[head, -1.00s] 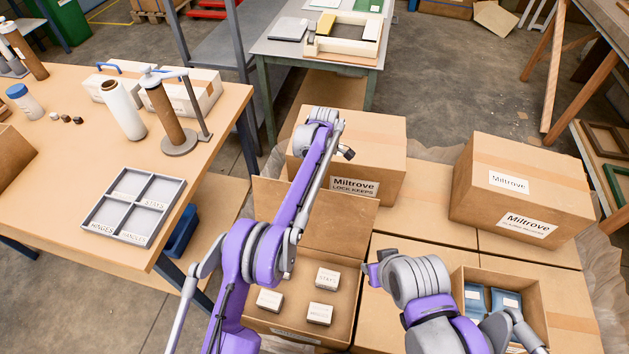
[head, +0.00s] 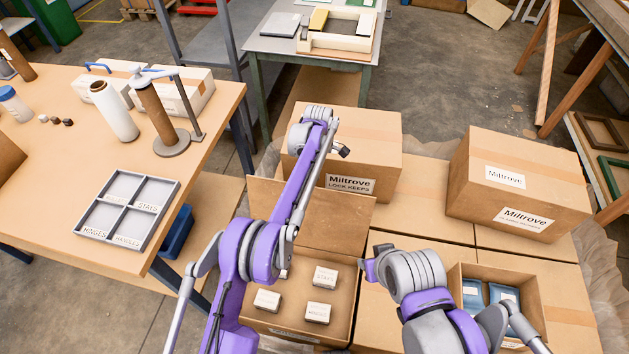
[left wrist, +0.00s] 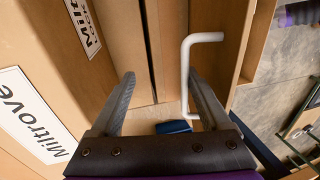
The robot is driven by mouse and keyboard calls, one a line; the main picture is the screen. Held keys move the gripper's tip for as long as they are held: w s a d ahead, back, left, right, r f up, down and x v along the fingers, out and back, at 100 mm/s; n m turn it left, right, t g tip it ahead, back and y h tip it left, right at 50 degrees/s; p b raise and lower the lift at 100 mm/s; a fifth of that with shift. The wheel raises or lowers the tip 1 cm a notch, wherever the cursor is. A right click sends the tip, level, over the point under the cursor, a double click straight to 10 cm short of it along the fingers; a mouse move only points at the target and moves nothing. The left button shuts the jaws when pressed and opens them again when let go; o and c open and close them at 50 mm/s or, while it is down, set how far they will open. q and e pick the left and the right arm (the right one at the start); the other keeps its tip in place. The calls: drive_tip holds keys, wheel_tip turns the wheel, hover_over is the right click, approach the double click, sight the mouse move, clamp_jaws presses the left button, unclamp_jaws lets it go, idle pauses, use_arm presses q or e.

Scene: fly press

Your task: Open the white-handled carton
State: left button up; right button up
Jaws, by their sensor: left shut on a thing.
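The white handle (left wrist: 187,75), a bent bar, shows in the left wrist view beside brown carton panels (left wrist: 212,65). The exact contact at the fingertips is hard to see. The handle does not show in the head view, where my left arm reaches over a closed carton marked Miltrove Lock Keeps (head: 375,150) and its fingers are hidden. My right arm is bent at the lower right of the head view; its gripper fingers do not show.
An open carton (head: 350,270) holds small white boxes, its flap (head: 320,215) upright. Another open carton (head: 535,300) holds blue packets. A closed Miltrove carton (head: 550,180) stands at right. The table (head: 215,130) at left carries a divided tray (head: 125,210) and rolls.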

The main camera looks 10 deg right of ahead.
use_arm(q)
drive_tip(key=shift+w+d+r, duration=0.1)
drive_tip(key=shift+w, duration=0.05)
use_arm(e)
drive_tip(key=shift+w, duration=0.1)
use_arm(q)
drive_tip(key=a+p+v, duration=0.1)
drive_tip(key=p+v, duration=0.1)
drive_tip(key=v, duration=0.8)
drive_tip(key=shift+d+r+p, duration=0.3)
drive_tip(key=shift+d+p, duration=0.05)
drive_tip(key=shift+d, duration=0.1)
use_arm(e)
drive_tip(key=r, duration=0.1)
drive_tip(key=w+r, duration=0.1)
drive_tip(key=r, duration=0.1)
drive_tip(key=shift+w+d+r, duration=0.1)
drive_tip(key=shift+w+r, duration=0.05)
drive_tip(key=shift+r, duration=0.05)
use_arm(q)
drive_tip(key=shift+f, duration=0.1)
